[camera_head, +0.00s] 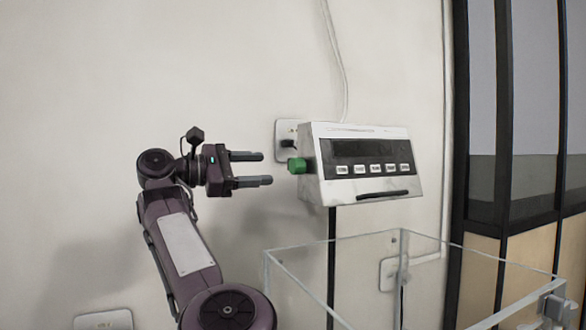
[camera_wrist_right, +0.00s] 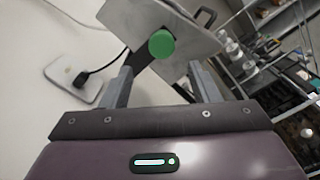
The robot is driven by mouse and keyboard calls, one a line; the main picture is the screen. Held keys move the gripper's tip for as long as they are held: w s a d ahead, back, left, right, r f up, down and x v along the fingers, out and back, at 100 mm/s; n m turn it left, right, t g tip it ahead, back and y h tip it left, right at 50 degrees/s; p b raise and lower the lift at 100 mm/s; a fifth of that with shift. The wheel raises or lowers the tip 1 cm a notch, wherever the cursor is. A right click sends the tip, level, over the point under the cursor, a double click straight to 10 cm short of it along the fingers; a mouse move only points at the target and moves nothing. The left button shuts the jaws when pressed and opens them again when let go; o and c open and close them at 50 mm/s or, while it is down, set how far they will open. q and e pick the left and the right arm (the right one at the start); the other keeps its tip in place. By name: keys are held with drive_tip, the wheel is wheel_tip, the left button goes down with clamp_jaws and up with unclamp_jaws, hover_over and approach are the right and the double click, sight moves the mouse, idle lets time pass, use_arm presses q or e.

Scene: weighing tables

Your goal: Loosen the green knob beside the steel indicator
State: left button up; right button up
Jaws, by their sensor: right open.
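The steel indicator (camera_head: 362,162) is a box with a dark display and a row of white buttons, mounted at the wall. The green knob (camera_head: 297,165) sticks out of its left side. My right gripper (camera_head: 268,168) is open and empty, just left of the knob, its fingers pointing at it. In the right wrist view the knob (camera_wrist_right: 161,44) lies ahead of the fingertips and between their lines, near the side of the indicator (camera_wrist_right: 185,28). The fingers do not touch it. My left gripper is not in view.
A wall socket with a black plug (camera_head: 288,142) is just behind the knob. A clear-walled box (camera_head: 350,252) stands below the indicator. A cable (camera_head: 336,60) runs up the wall. A dark-framed partition (camera_head: 480,120) is at the right. The wall left of the gripper is clear.

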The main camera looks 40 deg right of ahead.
sight(292, 166)
drive_tip(key=x, duration=0.2)
drive_tip(key=b+x, duration=0.1)
drive_tip(key=x, duration=0.1)
drive_tip(key=shift+s+d+r, duration=0.1)
drive_tip(key=shift+s, duration=0.35)
drive_tip(key=shift+x, duration=1.15)
drive_tip(key=shift+w+d, duration=0.15)
drive_tip(key=shift+d, duration=0.05)
drive_tip(key=shift+a, duration=0.1)
drive_tip(key=c, duration=1)
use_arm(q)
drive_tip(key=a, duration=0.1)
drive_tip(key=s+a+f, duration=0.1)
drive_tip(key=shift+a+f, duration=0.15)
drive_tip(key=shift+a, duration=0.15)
use_arm(e)
drive_tip(key=shift+o, duration=0.2)
